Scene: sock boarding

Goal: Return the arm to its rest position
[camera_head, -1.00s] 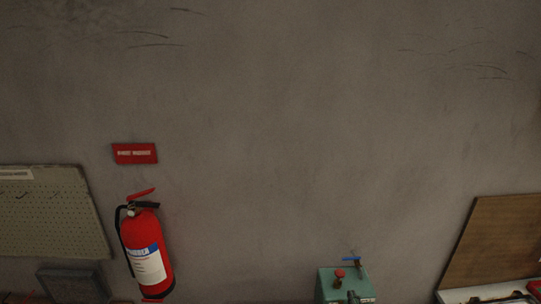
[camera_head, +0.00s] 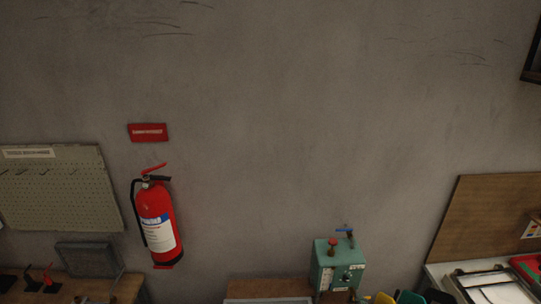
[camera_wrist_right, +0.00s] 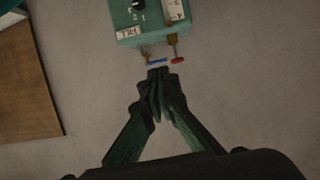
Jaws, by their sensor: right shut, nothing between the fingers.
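My right gripper (camera_wrist_right: 157,76) shows in the right wrist view. Its dark fingers come together at the tips with nothing between them. Beyond the tips, in that view, is a green box (camera_wrist_right: 150,30) with a black dial, a blue lever and a red knob. The picture does not show clearly how far the tips are from it. In the head view the same green box (camera_head: 337,265) stands at the bottom, right of centre. I cannot make out either gripper for sure in the head view. My left gripper is not in view.
A red fire extinguisher (camera_head: 157,222) hangs on the grey wall under a red sign (camera_head: 148,132). A pegboard (camera_head: 60,190) is at the left. A brown board (camera_head: 490,220) and a clipboard (camera_head: 500,291) are at the right. The wall's middle is bare.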

